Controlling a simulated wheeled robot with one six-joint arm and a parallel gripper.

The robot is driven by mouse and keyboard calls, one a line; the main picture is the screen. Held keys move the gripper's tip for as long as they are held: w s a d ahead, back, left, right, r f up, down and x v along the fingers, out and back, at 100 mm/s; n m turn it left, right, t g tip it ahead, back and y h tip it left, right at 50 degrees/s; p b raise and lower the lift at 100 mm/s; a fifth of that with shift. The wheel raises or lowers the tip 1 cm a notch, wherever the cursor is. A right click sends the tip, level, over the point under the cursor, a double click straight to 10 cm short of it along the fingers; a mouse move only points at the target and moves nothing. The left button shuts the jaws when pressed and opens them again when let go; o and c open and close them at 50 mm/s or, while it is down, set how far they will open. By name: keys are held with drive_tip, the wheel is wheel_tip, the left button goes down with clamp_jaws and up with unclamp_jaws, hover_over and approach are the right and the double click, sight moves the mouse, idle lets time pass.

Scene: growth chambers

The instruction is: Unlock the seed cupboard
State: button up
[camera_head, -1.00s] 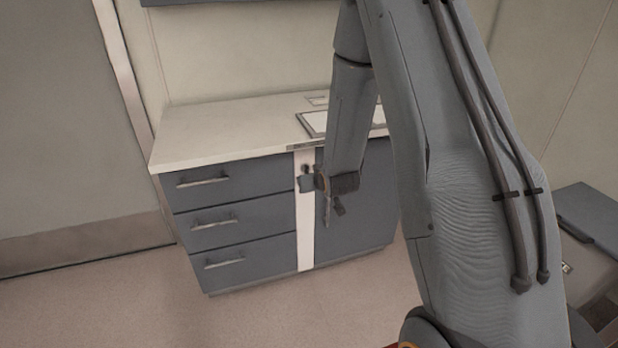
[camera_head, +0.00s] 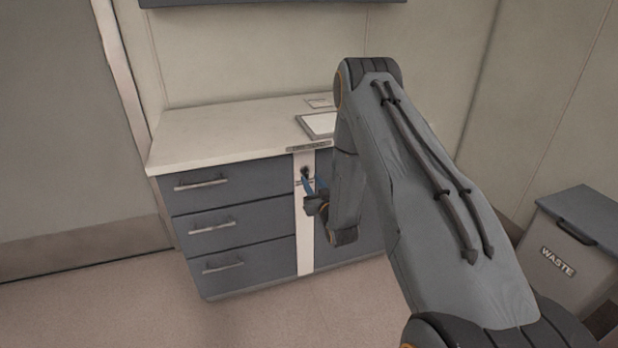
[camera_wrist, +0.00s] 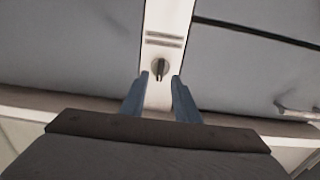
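The seed cupboard door (camera_head: 371,222) is a dark grey panel right of a white upright strip, partly hidden by my arm. It looks closed. A small dark lock knob (camera_head: 305,171) sits high on the strip. In the wrist view the knob (camera_wrist: 160,69) is a round dark piece with a raised bar running up the picture. My gripper (camera_head: 307,184) points up at the lock from just below. In the wrist view my gripper (camera_wrist: 160,77) has its two blue fingers apart, with the knob centred just past the fingertips. No contact with the knob shows.
A drawer unit (camera_head: 230,217) with bar handles adjoins the strip on the left, under a pale worktop (camera_head: 215,130). A flat white-topped panel (camera_head: 318,124) lies on the worktop. A grey waste bin (camera_head: 560,255) stands at the right. The floor at front left is clear.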

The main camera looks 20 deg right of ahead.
sight(307, 174)
drive_tip(key=shift+w, duration=1.7)
clamp_jaws()
